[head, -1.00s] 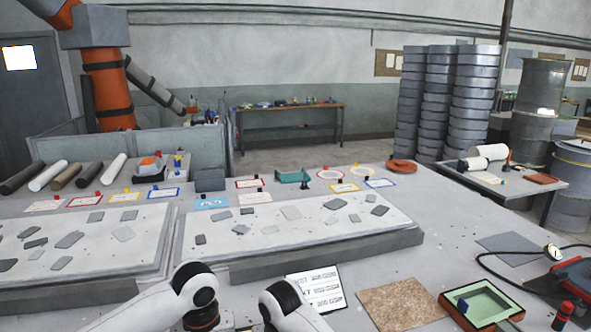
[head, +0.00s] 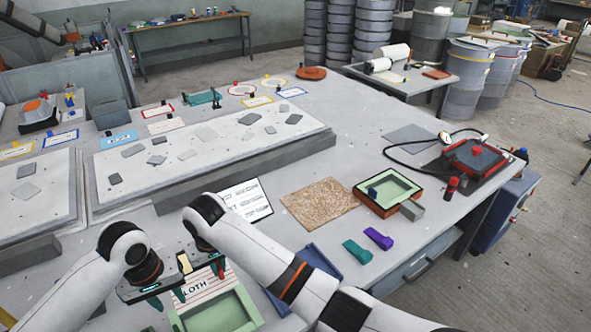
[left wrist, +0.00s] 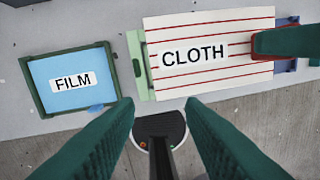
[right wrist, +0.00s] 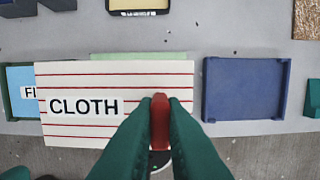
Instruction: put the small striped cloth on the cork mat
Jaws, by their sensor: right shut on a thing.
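The striped cloth (head: 192,286) is a cream piece with red lines and a "CLOTH" label. It shows large in the left wrist view (left wrist: 205,75) and the right wrist view (right wrist: 70,82). My right gripper (right wrist: 160,102) is shut on its red tab, and the cloth lies over part of a pale green tray (head: 235,312). The brown speckled cork mat (head: 320,204) lies bare on the table, further back and to the right in the head view. My left gripper (left wrist: 158,103) is open and empty, just in front of the cloth and the film tray.
An empty blue tray (right wrist: 208,95) is right of the cloth. A blue "FILM" piece (left wrist: 58,95) sits in a dark green tray. Beyond are a printed sheet (head: 247,200), a green-lined box (head: 405,185), and teal (head: 357,251) and purple (head: 379,238) pieces near the table edge.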

